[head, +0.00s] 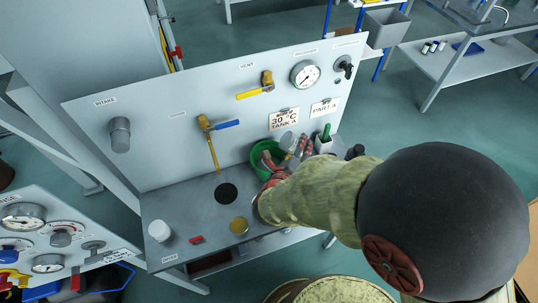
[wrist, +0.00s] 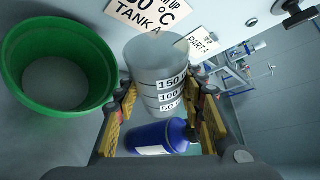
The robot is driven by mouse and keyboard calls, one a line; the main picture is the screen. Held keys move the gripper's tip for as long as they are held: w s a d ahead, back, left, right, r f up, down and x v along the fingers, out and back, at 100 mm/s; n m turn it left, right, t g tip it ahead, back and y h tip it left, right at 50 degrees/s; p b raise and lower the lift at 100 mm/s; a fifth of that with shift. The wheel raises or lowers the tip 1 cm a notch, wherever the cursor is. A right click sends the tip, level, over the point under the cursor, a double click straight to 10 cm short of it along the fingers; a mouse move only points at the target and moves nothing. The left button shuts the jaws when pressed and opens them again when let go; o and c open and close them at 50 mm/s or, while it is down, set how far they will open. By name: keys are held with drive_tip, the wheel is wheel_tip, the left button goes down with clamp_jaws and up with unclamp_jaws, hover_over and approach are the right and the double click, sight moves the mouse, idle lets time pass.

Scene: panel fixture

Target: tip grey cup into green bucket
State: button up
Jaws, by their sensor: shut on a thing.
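The grey cup (wrist: 158,60) is translucent, with 150, 100 and 50 marks, and its open rim is towards the top of the wrist view. My gripper (wrist: 162,108) is shut on it, one yellow-and-black finger on each side. The cup also shows in the head view (head: 288,141), partly hidden by my gripper (head: 292,152). The green bucket (wrist: 105,75) stands just left of the cup in the wrist view, and its visible inside looks empty. In the head view the bucket (head: 256,156) stands against the panel, partly covered by my gripper and arm.
A blue bottle (wrist: 155,138) shows below the cup in the wrist view. On the bench are a dark round hole (head: 226,193), a white cylinder (head: 159,231), a red piece (head: 196,240) and a yellow disc (head: 239,225). Valve handles (head: 228,125) stick out from the panel.

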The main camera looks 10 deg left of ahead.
drive_tip(key=shift+r+m, duration=0.15)
drive_tip(key=shift+m, duration=0.15)
drive_tip(key=f+m+y+b, duration=0.1)
drive_tip(key=b, duration=0.2)
drive_tip(key=shift+d+f, duration=0.15)
drive_tip(key=d+m+y+b, duration=0.1)
drive_tip(key=b, duration=0.2)
drive_tip(key=d+f+m+b, duration=0.1)
drive_tip(key=b, duration=0.3)
drive_tip(key=shift+w+f+y, duration=0.15)
drive_tip(key=shift+f+y, duration=0.1)
drive_tip(key=shift+y, duration=0.15)
drive_tip(key=shift+d+r+m+b, duration=0.15)
drive_tip(key=shift+m+b, duration=0.15)
drive_tip(key=shift+b, duration=0.15)
drive_tip(key=r+b, duration=0.1)
drive_tip(key=r, duration=0.1)
drive_tip(key=d+r+m+y, duration=0.1)
drive_tip(key=shift+w+r+b, duration=0.1)
drive_tip(key=shift+r+b, duration=0.25)
drive_tip(key=shift+d+r+m+y, duration=0.35)
drive_tip(key=shift+m+y, duration=0.15)
drive_tip(key=shift+m, duration=0.2)
